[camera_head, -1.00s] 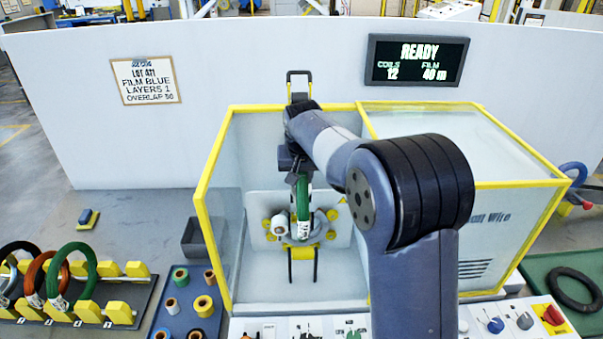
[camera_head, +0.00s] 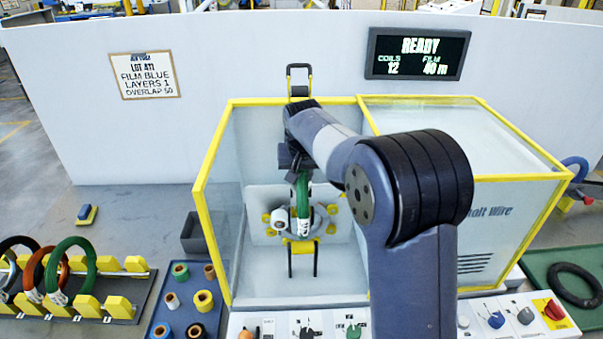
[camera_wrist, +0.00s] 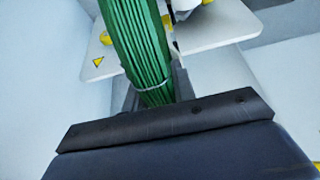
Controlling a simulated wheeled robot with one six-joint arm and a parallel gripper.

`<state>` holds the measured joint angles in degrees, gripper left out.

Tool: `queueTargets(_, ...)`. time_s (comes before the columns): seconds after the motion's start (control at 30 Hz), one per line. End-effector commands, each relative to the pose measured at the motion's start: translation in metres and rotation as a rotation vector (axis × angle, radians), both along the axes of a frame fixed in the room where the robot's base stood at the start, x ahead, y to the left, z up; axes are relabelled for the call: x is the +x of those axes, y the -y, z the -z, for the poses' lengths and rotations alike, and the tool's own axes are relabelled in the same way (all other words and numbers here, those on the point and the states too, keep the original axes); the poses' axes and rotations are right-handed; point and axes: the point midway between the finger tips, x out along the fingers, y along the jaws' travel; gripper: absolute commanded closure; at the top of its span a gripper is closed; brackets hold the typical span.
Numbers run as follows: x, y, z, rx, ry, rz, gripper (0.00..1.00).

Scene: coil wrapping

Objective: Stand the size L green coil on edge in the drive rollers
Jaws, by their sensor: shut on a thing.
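My gripper (camera_head: 298,172) is shut on a green coil (camera_head: 302,202) and holds it on edge inside the yellow-framed wrapping machine. The coil hangs down in front of the white plate with the yellow rollers (camera_head: 279,219). In the wrist view the green coil (camera_wrist: 138,45) runs up from my jaws as a bundle of strands with a thin tie around it. The coil's lower end is close to the rollers; whether it touches them I cannot tell. Its size mark is not readable.
A rack (camera_head: 120,306) at the left holds black, orange and green coils on edge. A blue tray (camera_head: 183,327) of film rolls stands beside it. Yellow frame posts (camera_head: 210,165) and clear panels surround the machine. A control panel (camera_head: 385,322) lies in front.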

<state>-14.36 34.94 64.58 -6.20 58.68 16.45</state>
Motion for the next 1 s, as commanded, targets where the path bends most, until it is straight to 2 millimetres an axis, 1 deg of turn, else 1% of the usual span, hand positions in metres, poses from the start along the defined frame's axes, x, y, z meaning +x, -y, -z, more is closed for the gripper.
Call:
queueTargets(0.57, 0.0006, -0.0001, 0.006, 0.001, 0.005, 0.0, 1.0)
queueTargets(0.6, 0.0007, -0.0001, 0.0061, 0.001, 0.005, 0.0, 0.74)
queueTargets(0.9, 0.0002, 0.0, 0.0071, 0.0, 0.002, 0.0, 0.49)
queueTargets(1.0, 0.0002, 0.0, 0.0073, 0.0, 0.001, 0.0, 0.49)
